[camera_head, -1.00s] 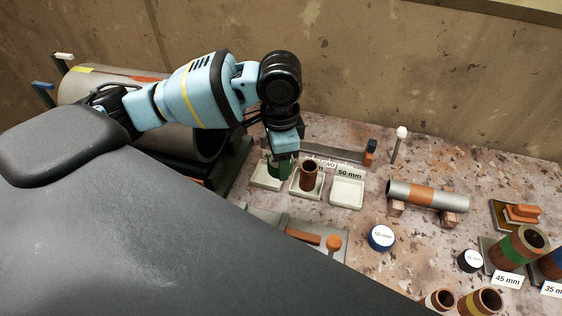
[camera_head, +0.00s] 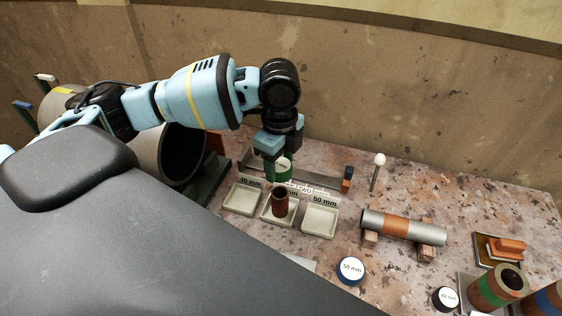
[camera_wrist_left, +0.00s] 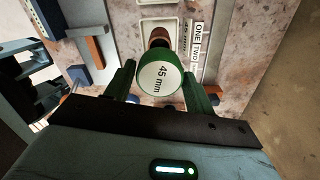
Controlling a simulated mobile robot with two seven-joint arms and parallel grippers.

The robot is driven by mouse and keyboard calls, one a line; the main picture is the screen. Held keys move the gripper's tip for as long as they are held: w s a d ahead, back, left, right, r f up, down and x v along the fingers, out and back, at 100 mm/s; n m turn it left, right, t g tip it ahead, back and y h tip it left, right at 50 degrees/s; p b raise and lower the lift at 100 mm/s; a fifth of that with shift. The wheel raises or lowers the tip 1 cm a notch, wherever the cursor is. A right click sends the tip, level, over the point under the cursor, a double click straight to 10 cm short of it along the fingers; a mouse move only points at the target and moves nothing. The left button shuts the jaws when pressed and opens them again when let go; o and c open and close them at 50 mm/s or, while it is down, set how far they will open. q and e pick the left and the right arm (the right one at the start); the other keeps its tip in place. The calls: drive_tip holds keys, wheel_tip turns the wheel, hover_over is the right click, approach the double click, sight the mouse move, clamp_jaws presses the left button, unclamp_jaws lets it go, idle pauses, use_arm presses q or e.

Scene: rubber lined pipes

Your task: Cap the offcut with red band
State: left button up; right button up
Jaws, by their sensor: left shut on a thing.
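My left gripper (camera_head: 280,165) is shut on a green cap (camera_head: 283,172) with a white top. In the left wrist view the cap (camera_wrist_left: 160,80) reads "45 mm" and sits between the two fingers. The gripper holds it above and just behind the trays. A short red-brown offcut (camera_head: 281,201) stands upright in the middle tray (camera_head: 272,218). In the left wrist view the offcut (camera_wrist_left: 160,36) shows just beyond the cap, partly hidden by it. The cap and offcut look apart. My right gripper is not in view.
The left tray (camera_head: 242,200) and right tray (camera_head: 320,221) are empty. A blue cap (camera_head: 351,270) and a dark cap (camera_head: 445,298) lie in front. A pipe with an orange band (camera_head: 400,227) rests on blocks. A green-banded tube (camera_head: 497,288) stands at right. A white-topped post (camera_head: 378,170) stands behind.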

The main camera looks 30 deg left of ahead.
use_arm(q)
drive_tip(key=shift+f, duration=0.15)
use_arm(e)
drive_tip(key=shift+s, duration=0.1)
use_arm(q)
hover_over(280, 192)
drive_tip(key=shift+s+f+b, duration=0.1)
drive_tip(key=shift+f+b, duration=0.35)
drive_tip(key=shift+f, duration=3.9)
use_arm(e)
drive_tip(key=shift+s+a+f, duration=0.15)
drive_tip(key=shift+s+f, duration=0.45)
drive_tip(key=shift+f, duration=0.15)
use_arm(q)
drive_tip(key=shift+f, duration=0.4)
drive_tip(key=o, duration=1)
drive_tip(key=shift+o, duration=0.2)
drive_tip(key=shift+r, duration=3.9)
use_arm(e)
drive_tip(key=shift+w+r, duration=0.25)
